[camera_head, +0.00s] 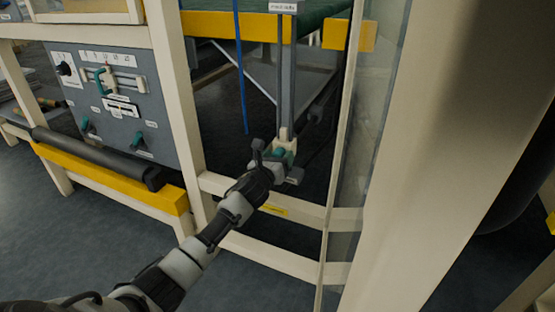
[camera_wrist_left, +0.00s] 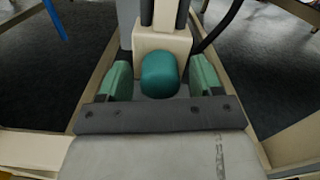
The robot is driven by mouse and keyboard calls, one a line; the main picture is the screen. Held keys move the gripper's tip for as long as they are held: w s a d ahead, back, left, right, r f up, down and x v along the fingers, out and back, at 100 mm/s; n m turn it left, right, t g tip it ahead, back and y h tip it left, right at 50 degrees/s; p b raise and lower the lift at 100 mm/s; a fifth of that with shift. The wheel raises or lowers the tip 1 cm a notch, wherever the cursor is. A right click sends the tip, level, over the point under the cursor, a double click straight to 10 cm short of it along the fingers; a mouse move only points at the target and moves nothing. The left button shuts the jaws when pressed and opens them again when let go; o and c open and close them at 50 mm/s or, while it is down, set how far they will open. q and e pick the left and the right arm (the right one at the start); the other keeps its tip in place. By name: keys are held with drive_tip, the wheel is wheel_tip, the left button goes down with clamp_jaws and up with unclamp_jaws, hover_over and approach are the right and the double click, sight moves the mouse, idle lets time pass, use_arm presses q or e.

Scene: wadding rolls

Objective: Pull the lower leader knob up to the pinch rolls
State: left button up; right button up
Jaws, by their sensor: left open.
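The lower leader knob is a rounded teal knob (camera_wrist_left: 161,75) on a cream block (camera_wrist_left: 165,42) at the low end of a vertical grey rail (camera_head: 285,75). In the left wrist view my left gripper (camera_wrist_left: 161,82) has its two green-padded fingers on either side of the knob, with a gap showing at each side. It is open and not closed on the knob. In the head view my left gripper (camera_head: 273,158) is at the knob, which it mostly hides. The pinch rolls cannot be made out. My right gripper is not in view.
A grey control panel (camera_head: 160,110) with teal handles stands left, above a dark roller (camera_head: 95,155) and yellow beam (camera_head: 110,182). A cream post (camera_head: 180,90) and a clear panel (camera_head: 370,110) flank the opening. A cream crossbar (camera_head: 310,215) runs below my gripper. A blue cord (camera_head: 241,70) hangs left of the rail.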

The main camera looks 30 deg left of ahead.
use_arm(q)
clamp_jaws()
idle(0.3)
drive_tip(key=shift+r, duration=0.15)
